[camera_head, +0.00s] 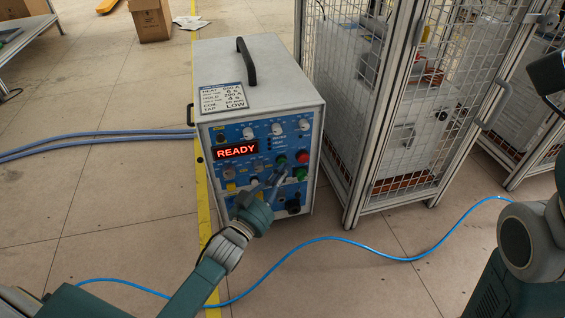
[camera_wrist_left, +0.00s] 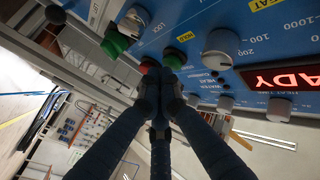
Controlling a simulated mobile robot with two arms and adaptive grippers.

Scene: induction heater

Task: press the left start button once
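The heater (camera_head: 262,85) is a light grey box with a blue front panel and a red READY display (camera_head: 236,150). A left green button (camera_head: 282,159) sits beside a red button (camera_head: 302,157), with another green button (camera_head: 301,173) below the red one. My left gripper (camera_head: 280,175) is in front of the panel, just below the left green button. In the left wrist view the panel is upside down, and the fingertips (camera_wrist_left: 160,82) are together with nothing between them. They overlap a dark green button (camera_wrist_left: 174,58); contact cannot be told. My right gripper's fingers do not show.
A wire-mesh cage (camera_head: 400,110) stands close to the heater's right side. A blue cable (camera_head: 350,242) crosses the floor in front, and blue hoses (camera_head: 100,140) run from the left side. Knobs (camera_head: 248,133) cover the panel. A cardboard box (camera_head: 150,20) is far back.

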